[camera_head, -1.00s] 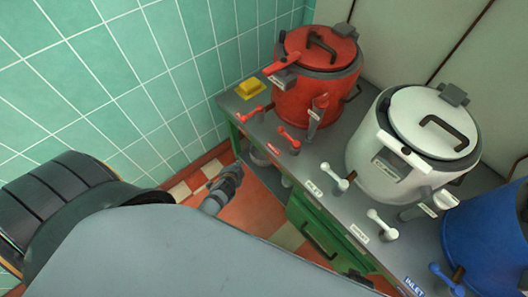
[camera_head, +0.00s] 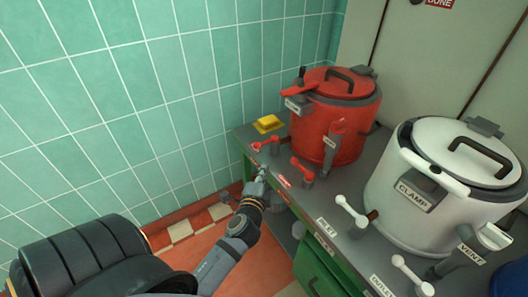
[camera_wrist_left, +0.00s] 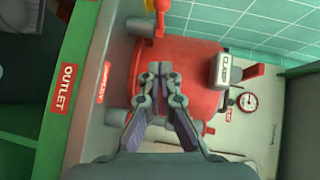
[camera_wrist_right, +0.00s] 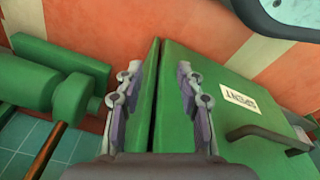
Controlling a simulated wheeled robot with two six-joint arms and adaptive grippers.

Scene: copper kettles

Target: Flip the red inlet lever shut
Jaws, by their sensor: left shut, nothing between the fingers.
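Two red levers on grey pivots stand on the counter before the red kettle (camera_head: 325,128). The left lever (camera_head: 264,145) points left; the nearer lever (camera_head: 301,167) tilts up and left. I cannot tell from the blurred labels which is the inlet. My left gripper (camera_head: 262,170) is shut and empty at the counter's front edge, between the levers and apart from both. In the left wrist view the closed fingers (camera_wrist_left: 153,70) overlap the red kettle, and one red lever (camera_wrist_left: 160,18) shows at the top. My right gripper (camera_wrist_right: 158,75) is open and empty above a green box.
A yellow block (camera_head: 268,124) lies at the counter's back left corner. A white kettle (camera_head: 435,180) with white levers (camera_head: 351,211) stands to the right. The green box (camera_wrist_right: 220,95) carries a "SPENT" label. The tiled wall is close on the left.

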